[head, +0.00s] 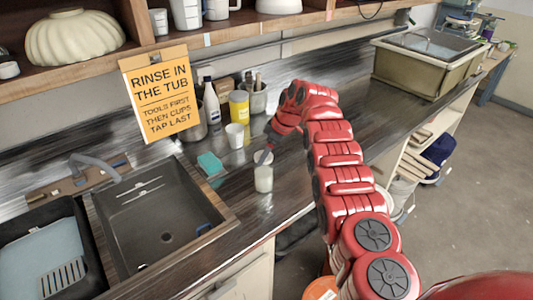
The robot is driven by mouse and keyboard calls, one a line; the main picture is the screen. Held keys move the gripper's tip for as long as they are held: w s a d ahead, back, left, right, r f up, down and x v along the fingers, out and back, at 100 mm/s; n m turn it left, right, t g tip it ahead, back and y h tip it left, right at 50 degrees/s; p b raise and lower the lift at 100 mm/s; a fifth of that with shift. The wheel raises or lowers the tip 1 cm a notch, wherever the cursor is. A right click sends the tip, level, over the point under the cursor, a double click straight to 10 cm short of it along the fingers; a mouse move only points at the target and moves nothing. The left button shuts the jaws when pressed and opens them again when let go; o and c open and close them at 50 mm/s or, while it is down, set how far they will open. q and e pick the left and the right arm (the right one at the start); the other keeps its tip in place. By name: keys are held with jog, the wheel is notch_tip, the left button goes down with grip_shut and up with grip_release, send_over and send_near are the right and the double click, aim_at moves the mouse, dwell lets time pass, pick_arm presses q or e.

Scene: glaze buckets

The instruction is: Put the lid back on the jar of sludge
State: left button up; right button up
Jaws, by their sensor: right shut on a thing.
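The jar of sludge (263,180) is a small pale jar standing upright on the dark counter, right of the sink. A pale round piece that looks like the lid (270,157) is at the jar's top, partly covered by a dark grey finger. My right gripper (266,153) comes in from above and is shut on this piece. I cannot tell whether the lid touches the jar's rim. My left gripper is not in view.
A white cup (235,135), a yellow container (239,105), a white bottle (211,102) and a tool pot (255,98) stand behind. A teal sponge (210,163) lies beside the sink (160,215). A large tub (420,65) stands at the far right; the counter between is clear.

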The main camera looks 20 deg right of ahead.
jog(key=shift+f+b, duration=0.15)
jog(key=shift+b, duration=0.25)
dwell(0.5)
jog(key=o, duration=1.2)
jog(key=shift+o, duration=0.2)
jog(key=shift+r+p, duration=0.6)
jog(key=shift+r, duration=0.6)
notch_tip(320, 180, up, 5)
jog(key=p, duration=0.4)
jog(key=shift+f, duration=0.15)
